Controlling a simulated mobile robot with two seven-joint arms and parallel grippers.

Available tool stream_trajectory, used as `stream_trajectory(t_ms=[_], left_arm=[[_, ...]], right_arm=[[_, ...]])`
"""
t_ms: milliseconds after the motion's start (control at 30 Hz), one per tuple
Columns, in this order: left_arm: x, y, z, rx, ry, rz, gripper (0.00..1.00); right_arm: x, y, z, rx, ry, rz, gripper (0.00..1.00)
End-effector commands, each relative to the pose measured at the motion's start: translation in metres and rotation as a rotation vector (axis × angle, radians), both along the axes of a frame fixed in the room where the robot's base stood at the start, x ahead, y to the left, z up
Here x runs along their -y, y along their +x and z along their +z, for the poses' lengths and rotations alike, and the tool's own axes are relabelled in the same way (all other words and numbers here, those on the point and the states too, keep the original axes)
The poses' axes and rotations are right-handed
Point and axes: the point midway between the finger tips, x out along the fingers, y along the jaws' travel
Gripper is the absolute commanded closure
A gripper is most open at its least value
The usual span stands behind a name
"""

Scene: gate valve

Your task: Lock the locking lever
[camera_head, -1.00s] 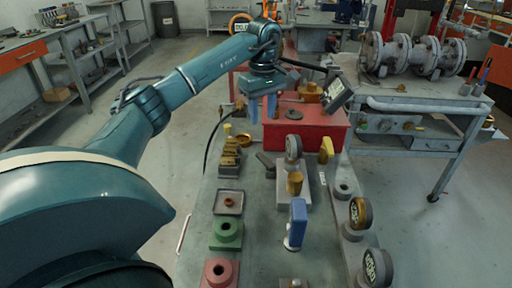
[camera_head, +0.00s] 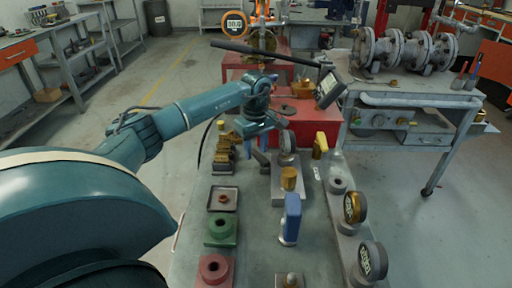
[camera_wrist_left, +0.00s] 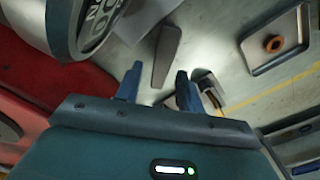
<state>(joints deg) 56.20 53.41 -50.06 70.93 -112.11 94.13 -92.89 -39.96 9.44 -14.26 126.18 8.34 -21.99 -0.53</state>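In the left wrist view a dark grey, tapered flat lever (camera_wrist_left: 167,55) lies just beyond my left gripper (camera_wrist_left: 157,88), roughly in line with the gap between its blue fingertips. It looks like the locking lever. The fingers are apart and nothing shows between them. In the head view my left gripper (camera_head: 262,150) hangs fingers-down over the far part of the grey bench top, and it largely hides the lever. A round dial on a block (camera_head: 287,146) stands just right of the gripper. My right gripper is not in view.
Brass-coloured blocks (camera_head: 222,150) stand close left. A red box (camera_head: 315,124) is behind. Green (camera_head: 221,230) and red (camera_head: 214,270) fixtures are nearer. A long dark bar (camera_head: 265,52) spans the back.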

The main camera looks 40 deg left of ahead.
Motion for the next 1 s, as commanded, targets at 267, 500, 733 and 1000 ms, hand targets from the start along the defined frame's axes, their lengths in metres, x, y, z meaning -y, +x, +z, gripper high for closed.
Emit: stream_trajectory(t_ms=[267,500,733,1000], left_arm=[[0.0000,0.0000,0.0001,0.000,0.000,0.000,0.71],[0.0000,0.0000,0.0003,0.000,0.000,0.000,0.90],[-0.0001,0.0000,0.0004,0.000,0.000,-0.001,1.00],[0.0025,0.0074,0.0003,0.001,0.001,-0.181,1.00]], right_arm=[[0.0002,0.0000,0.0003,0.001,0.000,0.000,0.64],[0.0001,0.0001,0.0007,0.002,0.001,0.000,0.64],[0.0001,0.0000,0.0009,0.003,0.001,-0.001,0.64],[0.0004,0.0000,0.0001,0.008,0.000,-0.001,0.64]])
